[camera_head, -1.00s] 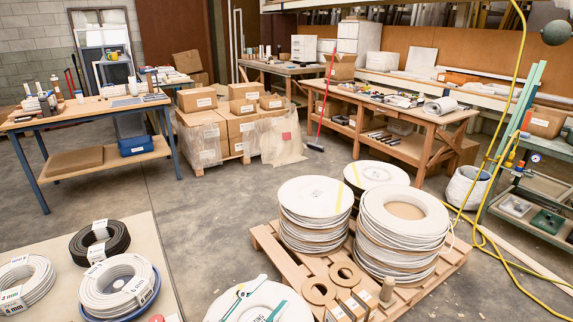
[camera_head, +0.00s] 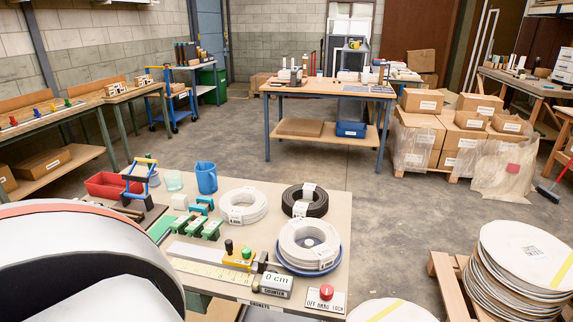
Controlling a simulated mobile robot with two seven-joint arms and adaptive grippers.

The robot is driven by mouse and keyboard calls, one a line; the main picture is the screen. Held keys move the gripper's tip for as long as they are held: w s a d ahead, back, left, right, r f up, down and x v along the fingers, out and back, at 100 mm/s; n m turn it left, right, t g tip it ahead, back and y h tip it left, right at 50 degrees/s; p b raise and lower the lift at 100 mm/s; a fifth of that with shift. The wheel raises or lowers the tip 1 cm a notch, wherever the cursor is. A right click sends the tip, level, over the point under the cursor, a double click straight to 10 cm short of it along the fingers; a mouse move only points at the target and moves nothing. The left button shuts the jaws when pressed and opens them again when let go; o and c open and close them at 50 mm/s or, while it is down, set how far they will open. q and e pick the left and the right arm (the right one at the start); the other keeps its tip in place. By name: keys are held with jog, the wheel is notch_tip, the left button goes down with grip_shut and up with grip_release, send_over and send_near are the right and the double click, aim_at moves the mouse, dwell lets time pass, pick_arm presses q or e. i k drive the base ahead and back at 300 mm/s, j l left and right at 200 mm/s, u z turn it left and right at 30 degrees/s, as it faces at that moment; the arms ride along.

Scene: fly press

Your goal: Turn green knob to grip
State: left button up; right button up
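A small green knob (camera_head: 246,252) sits on a yellow piece at the front of the pale work table (camera_head: 335,197). A dark upright handle (camera_head: 229,247) stands just left of it. A yellow ruled scale (camera_head: 205,272) runs to the left of the knob, and a white "0 cm" counter (camera_head: 279,280) stands in front of it to the right. The knob's markings are too small to read. Neither of my grippers is in view.
A red button (camera_head: 326,291) labelled with "drag lock" is at the table's front edge. Wire coils (camera_head: 310,246) lie right of the knob. A large rounded white-and-black shape (camera_head: 85,265) fills the lower left.

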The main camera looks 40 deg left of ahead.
aim_at(246, 252)
jog(key=u, duration=1.8)
